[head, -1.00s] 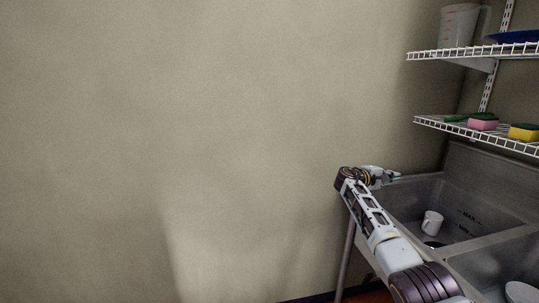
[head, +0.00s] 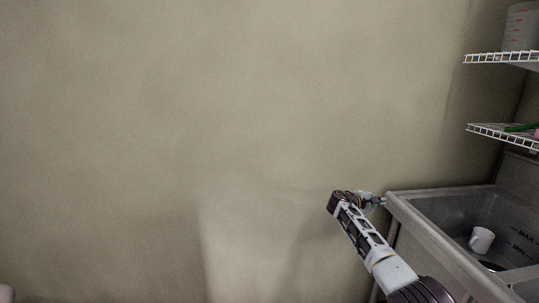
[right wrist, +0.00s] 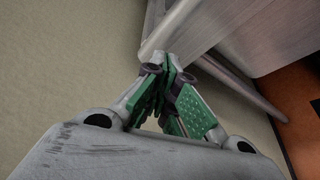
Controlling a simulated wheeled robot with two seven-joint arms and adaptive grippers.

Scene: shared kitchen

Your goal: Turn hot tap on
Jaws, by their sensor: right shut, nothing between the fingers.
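No tap shows in either view now. The grey metal sink (head: 436,240) stands at the right of the head view, cut off by the picture edge. I cannot tell whether the tips touch the rim. My left gripper is not in view.
A white mug (head: 481,240) is in the sink basin. Two white wire shelves hang above, the lower shelf (head: 500,133) and the upper shelf (head: 495,58), which holds a measuring jug (head: 520,28). A bare beige wall (head: 220,120) fills the left and middle.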

